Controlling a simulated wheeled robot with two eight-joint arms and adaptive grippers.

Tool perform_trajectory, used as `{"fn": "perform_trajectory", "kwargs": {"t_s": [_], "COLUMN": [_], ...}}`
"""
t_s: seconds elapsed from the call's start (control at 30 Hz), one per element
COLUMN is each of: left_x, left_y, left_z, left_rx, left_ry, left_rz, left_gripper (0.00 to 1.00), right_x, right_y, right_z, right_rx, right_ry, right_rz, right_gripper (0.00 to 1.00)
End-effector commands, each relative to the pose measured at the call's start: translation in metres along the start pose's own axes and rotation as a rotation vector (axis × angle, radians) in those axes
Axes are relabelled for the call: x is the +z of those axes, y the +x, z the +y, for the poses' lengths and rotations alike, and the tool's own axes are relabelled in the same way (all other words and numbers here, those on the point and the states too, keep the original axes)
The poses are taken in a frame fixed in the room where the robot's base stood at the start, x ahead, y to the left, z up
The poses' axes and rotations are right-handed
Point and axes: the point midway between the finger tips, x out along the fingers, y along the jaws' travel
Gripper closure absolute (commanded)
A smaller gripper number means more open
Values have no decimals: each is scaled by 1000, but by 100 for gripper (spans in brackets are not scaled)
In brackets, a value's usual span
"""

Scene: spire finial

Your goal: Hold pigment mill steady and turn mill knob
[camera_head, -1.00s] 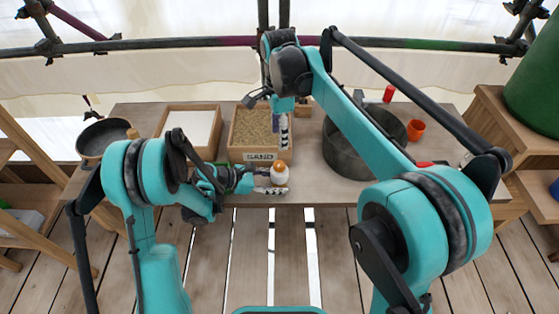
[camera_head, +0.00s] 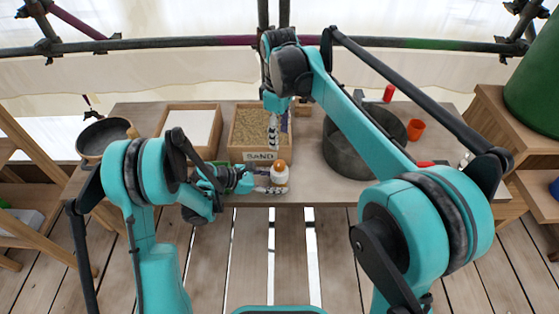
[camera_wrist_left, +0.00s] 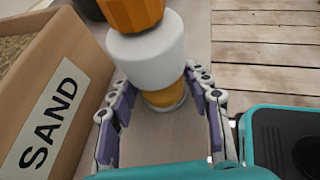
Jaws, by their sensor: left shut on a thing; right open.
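The pigment mill (camera_head: 280,178) is a small white body with an orange mill knob (camera_head: 281,163) on top, near the table's front edge. In the left wrist view, the white body (camera_wrist_left: 148,55) has an amber band (camera_wrist_left: 165,94) below it and the orange knob (camera_wrist_left: 132,12) above. My left gripper (camera_head: 273,186) is shut on the mill from the left, with its fingers (camera_wrist_left: 160,100) on either side of the lower body. My right gripper (camera_head: 273,134) is open and points down over the sand box, behind the mill and apart from the knob.
The wooden sand box (camera_head: 236,155) stands close behind the mill, beside a white-filled tray (camera_head: 190,128). A large grey pot (camera_head: 345,158) is to the right, with an orange cup (camera_head: 415,130) beyond it. A dark pan (camera_head: 101,134) is at the far left.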

Motion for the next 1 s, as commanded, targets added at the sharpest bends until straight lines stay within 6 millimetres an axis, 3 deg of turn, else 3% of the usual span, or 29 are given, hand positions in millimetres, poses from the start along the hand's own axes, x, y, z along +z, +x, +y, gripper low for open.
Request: {"fn": "perform_trajectory", "kwargs": {"t_s": [0.2,0.4,0.67,1.0], "left_x": [0,0,0,0], "left_y": [0,0,0,0], "left_z": [0,0,0,0], "left_rx": [0,0,0,0], "left_ry": [0,0,0,0], "left_rz": [0,0,0,0], "left_gripper": [68,68,68,68], "right_x": [0,0,0,0], "right_y": [0,0,10,77], "right_z": [0,0,0,0], "right_rx": [1,1,1,2], "right_ry": [-494,-801,-919,-917], "right_rz": [0,0,0,0], "right_gripper": [49,49,49,49]}}
